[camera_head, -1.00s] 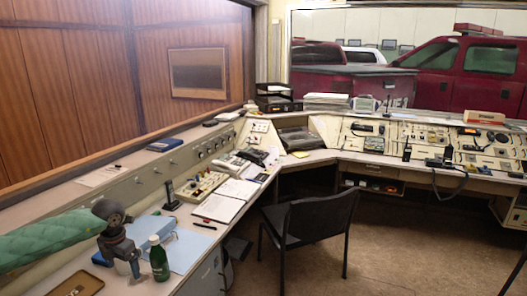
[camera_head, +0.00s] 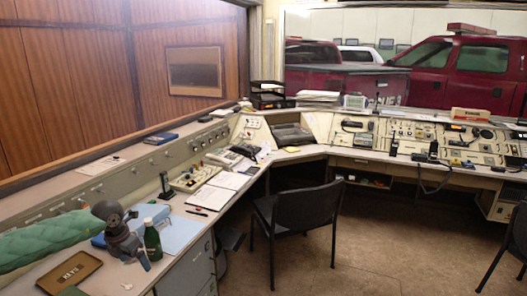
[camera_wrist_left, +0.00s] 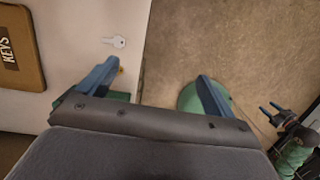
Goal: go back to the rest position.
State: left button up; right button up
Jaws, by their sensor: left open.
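My left gripper (camera_head: 140,262) is at the end of the green-sleeved arm coming in from the left, above the front edge of the desk (camera_head: 110,277). In the left wrist view its two blue fingers (camera_wrist_left: 155,88) stand wide apart with nothing between them. Beyond them are the desk edge and the floor. My right gripper (camera_wrist_left: 273,112) seems to show small at the right of the left wrist view, with blue tips and a green sleeve. Its jaw state is too small to judge. The right arm is not in the head view.
A green bottle (camera_head: 152,241) stands close to the left gripper. A KEYS tray (camera_head: 70,272) and a loose key (camera_head: 126,286) lie on the desk, the key also showing in the left wrist view (camera_wrist_left: 115,41). A black chair (camera_head: 303,212) stands on open floor.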

pick_arm(q)
jog(key=w+d+r+t+h, duration=0.6)
jog(key=d+r+h, duration=0.2)
jog(key=d+r, duration=0.3)
jog(key=w+d+r+n+t+y, duration=0.2)
jog(key=r+n+t, duration=0.65)
jog(key=r, duration=0.45)
jog(key=w+d+r+n+t+y, duration=0.1)
jog(key=w+r+n+t+y, duration=0.1)
jog(key=r+n+t, duration=0.75)
jog(key=s+d+f+n+g+y, duration=0.2)
jog(key=s+f+n+g, duration=0.35)
jog(key=f, duration=0.65)
jog(key=s+d+f+n+g+y, duration=0.25)
jog(key=s+f+n+g, duration=0.3)
jog(key=f, duration=0.65)
jog(key=s+d+f+n+g+y, duration=0.2)
jog(key=s+f+n+g, duration=0.35)
jog(key=f, duration=0.65)
jog(key=s+d+f+n+g+h, duration=0.1)
jog(key=s+f+g, duration=0.3)
jog(key=s+f, duration=1)
jog(key=s+d+f+n+g+h, duration=0.1)
jog(key=s+d+f+n+g, duration=0.2)
jog(key=s+f, duration=1.2)
jog(key=s+d+g, duration=0.1)
jog(key=s, duration=0.7)
